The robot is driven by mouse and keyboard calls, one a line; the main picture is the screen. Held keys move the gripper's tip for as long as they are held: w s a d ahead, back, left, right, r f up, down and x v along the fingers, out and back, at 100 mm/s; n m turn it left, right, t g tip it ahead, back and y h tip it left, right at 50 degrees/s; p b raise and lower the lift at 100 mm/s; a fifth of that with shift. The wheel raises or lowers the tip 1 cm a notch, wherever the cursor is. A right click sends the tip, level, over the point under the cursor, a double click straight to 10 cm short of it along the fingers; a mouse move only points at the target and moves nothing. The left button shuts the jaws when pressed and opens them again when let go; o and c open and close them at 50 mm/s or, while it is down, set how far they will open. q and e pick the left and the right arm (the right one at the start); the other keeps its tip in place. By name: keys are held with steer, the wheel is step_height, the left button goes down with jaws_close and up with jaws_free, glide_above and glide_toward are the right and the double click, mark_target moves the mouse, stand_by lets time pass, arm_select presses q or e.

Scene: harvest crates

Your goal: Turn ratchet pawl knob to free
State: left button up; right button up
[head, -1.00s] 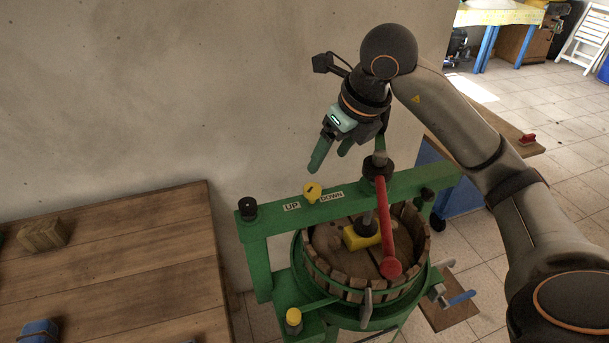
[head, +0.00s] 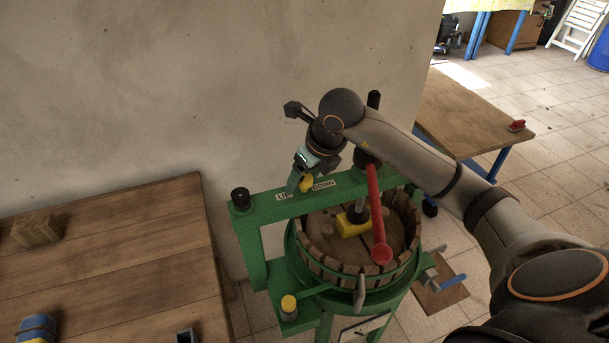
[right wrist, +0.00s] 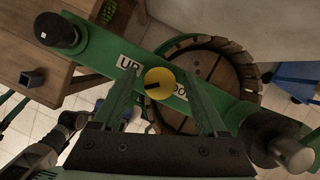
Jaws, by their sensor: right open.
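The yellow pawl knob (head: 306,184) sits on the green top beam of the press (head: 265,206), between the UP and DOWN labels. In the right wrist view the knob (right wrist: 161,80) is round, with a black mark pointing left, towards the UP label (right wrist: 128,64). The DOWN label is partly covered. My right gripper (head: 302,180) is at the beam, open, with one finger on each side of the knob in the right wrist view. I cannot tell whether the fingers touch it. My left gripper is not in view.
A red lever (head: 376,210) hangs from the press screw over the wooden basket (head: 315,268). A black knob (head: 240,197) stands on the beam's left end. A wooden table (head: 130,260) is at left, another (head: 455,120) at right. The wall is close behind.

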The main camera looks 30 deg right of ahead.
jaws_close()
stand_by(0.5)
